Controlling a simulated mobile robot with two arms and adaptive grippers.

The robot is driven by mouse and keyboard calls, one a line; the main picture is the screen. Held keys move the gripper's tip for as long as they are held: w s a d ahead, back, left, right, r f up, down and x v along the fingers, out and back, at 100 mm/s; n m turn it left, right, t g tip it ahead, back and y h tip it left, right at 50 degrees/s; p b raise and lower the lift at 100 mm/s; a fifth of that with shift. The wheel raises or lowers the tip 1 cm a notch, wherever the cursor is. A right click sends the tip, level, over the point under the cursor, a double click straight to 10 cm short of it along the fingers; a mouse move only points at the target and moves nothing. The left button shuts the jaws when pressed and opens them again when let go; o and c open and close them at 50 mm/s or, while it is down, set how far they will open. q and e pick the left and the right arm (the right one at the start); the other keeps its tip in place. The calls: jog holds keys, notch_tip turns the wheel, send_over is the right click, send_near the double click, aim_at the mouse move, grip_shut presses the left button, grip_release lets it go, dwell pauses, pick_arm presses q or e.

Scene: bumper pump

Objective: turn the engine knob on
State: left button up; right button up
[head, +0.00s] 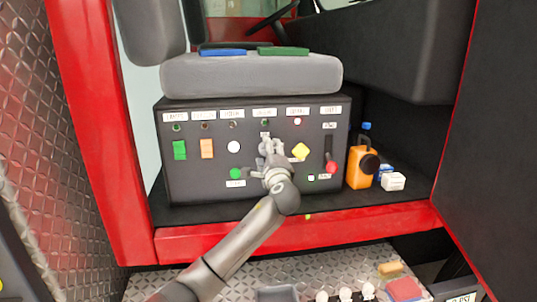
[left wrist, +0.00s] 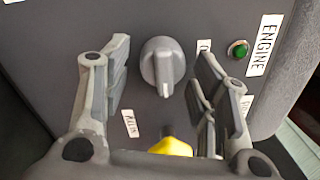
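The engine knob (left wrist: 161,66) is a round grey dial with a raised ridge, on the dark control panel (head: 180,187) below the seat. In the left wrist view the ENGINE label (left wrist: 263,45) and a lit green lamp (left wrist: 238,48) are to its right. My left gripper (left wrist: 164,58) is open, with one finger on each side of the knob and visible gaps between. In the head view my left gripper (head: 271,145) is in front of the panel's middle and hides most of the knob. My right gripper is not in view.
A yellow knob (head: 300,151) is close to the gripper's right. A red-handled lever (head: 331,162), a green button (head: 235,173), and green (head: 179,150) and orange (head: 206,149) switches share the panel. An orange bottle (head: 360,167) stands right of it.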

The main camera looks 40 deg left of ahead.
pick_arm(q)
jog(key=v, duration=1.2)
dwell(0.5)
